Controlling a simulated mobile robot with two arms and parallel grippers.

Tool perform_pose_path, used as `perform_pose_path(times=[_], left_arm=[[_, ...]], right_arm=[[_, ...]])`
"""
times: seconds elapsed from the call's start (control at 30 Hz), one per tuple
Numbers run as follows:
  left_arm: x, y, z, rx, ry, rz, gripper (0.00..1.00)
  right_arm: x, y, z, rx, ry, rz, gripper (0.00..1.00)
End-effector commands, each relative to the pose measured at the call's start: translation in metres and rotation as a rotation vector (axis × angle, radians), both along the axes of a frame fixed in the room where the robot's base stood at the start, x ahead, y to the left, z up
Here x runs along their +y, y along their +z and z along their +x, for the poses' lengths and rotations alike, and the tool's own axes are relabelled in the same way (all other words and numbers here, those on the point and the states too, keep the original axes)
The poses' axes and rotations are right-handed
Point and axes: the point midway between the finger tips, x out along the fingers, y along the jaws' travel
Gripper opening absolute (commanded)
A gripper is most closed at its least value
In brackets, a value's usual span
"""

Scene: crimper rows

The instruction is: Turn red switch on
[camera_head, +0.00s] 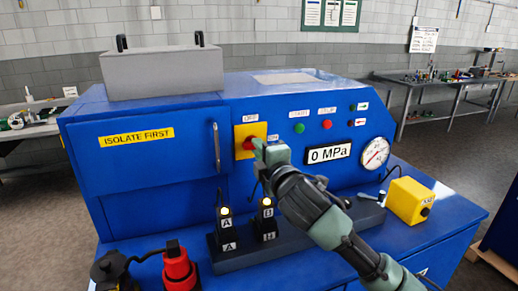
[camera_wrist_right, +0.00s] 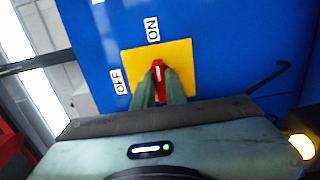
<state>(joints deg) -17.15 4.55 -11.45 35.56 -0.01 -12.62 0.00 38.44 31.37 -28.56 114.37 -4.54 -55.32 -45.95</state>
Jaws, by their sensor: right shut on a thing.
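The red switch (camera_head: 248,143) sits on a yellow square plate (camera_head: 240,133) on the front of the blue machine, with an OFF label above it and an ON label to its right, partly covered. In the right wrist view the red switch (camera_wrist_right: 158,71) is between the two fingers of my right gripper (camera_wrist_right: 159,85). The fingers are shut on it. Its white mark appears to line up with the ON label (camera_wrist_right: 152,29); the OFF label (camera_wrist_right: 118,81) is to the left. In the head view my right gripper (camera_head: 259,151) covers part of the plate. My left gripper is not in view.
A pressure gauge (camera_head: 375,153), a 0 MPa display (camera_head: 329,153) and small buttons are right of the switch. Two black A and B blocks with lit tops, a red connector (camera_head: 179,268) and a yellow box (camera_head: 408,200) are on the lower ledge. A door handle (camera_head: 216,147) is left.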

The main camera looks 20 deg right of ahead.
Motion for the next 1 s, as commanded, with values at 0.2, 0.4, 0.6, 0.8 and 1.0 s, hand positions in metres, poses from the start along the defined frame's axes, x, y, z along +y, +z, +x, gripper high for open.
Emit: perform_pose_path(times=[0.2, 0.4, 0.6, 0.8, 1.0], left_arm=[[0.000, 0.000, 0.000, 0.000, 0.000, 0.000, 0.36], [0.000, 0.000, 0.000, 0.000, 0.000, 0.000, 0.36], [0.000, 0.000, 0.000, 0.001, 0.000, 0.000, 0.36], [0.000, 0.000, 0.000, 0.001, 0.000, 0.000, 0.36], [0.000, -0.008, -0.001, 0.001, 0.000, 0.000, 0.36]], right_arm=[[0.000, -0.002, 0.000, 0.005, -0.001, 0.010, 0.00], [0.000, -0.002, 0.000, 0.005, -0.001, 0.010, 0.00], [0.000, -0.002, 0.000, 0.004, 0.000, 0.009, 0.35], [0.000, -0.001, 0.000, 0.002, 0.000, 0.008, 0.35], [-0.001, -0.004, -0.020, 0.001, 0.000, 0.007, 0.35]])
